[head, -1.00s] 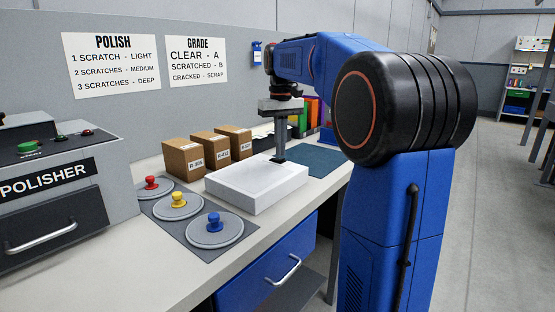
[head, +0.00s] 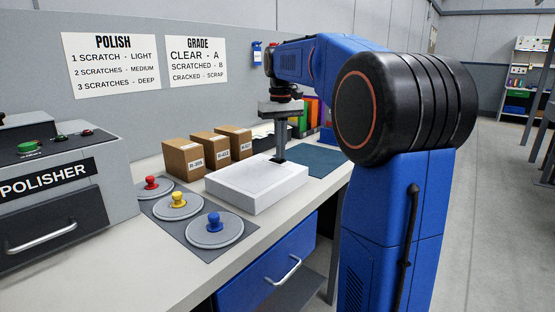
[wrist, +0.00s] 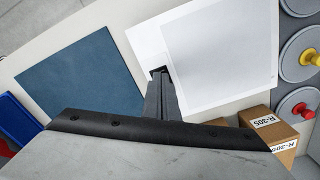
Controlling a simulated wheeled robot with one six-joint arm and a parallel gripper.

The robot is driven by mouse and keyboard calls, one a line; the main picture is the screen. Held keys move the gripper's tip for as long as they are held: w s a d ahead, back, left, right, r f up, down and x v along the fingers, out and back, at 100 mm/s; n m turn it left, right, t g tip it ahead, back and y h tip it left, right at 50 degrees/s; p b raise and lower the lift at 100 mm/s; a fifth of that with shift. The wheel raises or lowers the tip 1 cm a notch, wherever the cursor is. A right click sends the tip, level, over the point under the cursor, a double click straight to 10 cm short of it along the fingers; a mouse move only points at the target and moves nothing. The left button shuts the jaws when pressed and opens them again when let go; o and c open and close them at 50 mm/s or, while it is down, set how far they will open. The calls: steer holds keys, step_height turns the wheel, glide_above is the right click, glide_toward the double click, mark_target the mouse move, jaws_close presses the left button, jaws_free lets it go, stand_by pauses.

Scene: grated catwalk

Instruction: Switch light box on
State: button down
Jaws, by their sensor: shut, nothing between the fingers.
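The light box (head: 257,186) is a flat white box on the bench. Its pale top panel also shows in the wrist view (wrist: 222,55). My gripper (head: 279,160) points down at the box's far right end, with its fingers shut and empty. In the wrist view the fingertips (wrist: 159,73) are at the box's white border, beside the panel, over a small dark spot that they partly hide. I cannot tell whether they touch it. The panel looks pale grey-white, with no clear glow.
Three cardboard boxes (head: 208,150) stand behind the light box. Discs with red, yellow and blue knobs (head: 214,230) lie on a grey mat to the left, by the polisher (head: 60,190). A blue-teal mat (head: 318,161) lies to the right, with coloured bins (head: 312,113) behind.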

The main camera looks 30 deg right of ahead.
steer(key=shift+f, duration=0.45)
stand_by(0.4)
step_height(320, 180, up, 7)
stand_by(1.0)
steer(key=shift+s, duration=0.1)
stand_by(0.4)
